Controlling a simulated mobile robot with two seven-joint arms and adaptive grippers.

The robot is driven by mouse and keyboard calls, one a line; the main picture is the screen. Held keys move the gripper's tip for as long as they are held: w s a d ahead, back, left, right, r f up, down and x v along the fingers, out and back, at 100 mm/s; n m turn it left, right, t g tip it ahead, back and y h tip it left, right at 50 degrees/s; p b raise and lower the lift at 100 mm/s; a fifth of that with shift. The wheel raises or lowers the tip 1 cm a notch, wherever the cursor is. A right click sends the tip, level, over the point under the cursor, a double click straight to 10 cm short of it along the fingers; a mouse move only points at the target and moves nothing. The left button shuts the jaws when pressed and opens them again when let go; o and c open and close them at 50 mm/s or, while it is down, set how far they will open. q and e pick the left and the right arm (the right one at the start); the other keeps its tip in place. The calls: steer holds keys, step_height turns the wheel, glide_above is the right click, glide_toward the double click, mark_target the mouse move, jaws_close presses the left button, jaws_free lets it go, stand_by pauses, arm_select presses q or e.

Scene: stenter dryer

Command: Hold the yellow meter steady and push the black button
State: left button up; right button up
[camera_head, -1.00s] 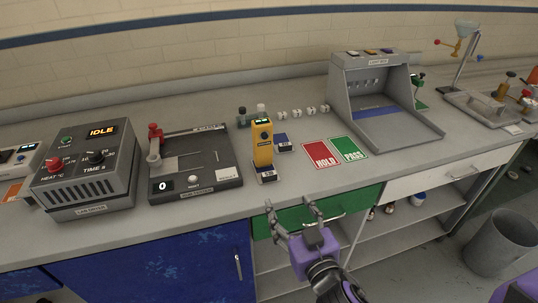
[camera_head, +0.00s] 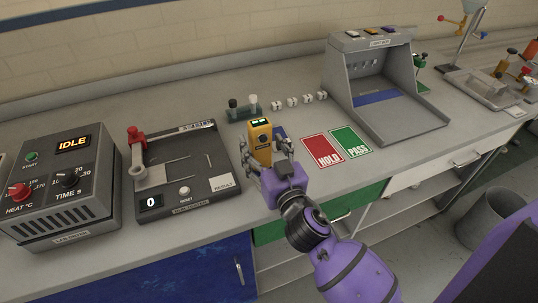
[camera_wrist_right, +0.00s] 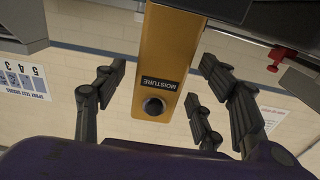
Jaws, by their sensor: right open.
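The yellow meter (camera_head: 260,143) stands upright on the grey bench, with a small lit display at its top. In the right wrist view the meter (camera_wrist_right: 168,45) shows upside down with a "MOISTURE" label and a round black button (camera_wrist_right: 153,106). My right gripper (camera_head: 264,152) is at the near side of the meter. Its fingers are spread on both sides of the meter, with gaps visible in the wrist view, so they are not closed on it. The meter's lower part is hidden behind my gripper. My left gripper is not in view.
A grey tester (camera_head: 183,205) stands left of the meter, and the dryer box with an "IDLE" display (camera_head: 65,185) is further left. Red HOLD (camera_head: 325,150) and green PASS (camera_head: 350,142) cards lie to the right. A grey light box (camera_head: 420,120) stands beyond them.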

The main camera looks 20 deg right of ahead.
steer(key=shift+w, duration=1.15)
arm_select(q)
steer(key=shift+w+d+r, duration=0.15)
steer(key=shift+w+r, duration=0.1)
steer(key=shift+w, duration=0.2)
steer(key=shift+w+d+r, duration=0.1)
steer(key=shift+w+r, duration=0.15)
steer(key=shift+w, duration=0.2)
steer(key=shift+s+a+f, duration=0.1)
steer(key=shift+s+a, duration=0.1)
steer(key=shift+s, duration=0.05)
arm_select(e)
steer(key=c, duration=1.3)
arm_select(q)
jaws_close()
arm_select(e)
steer(key=shift+c, duration=0.3)
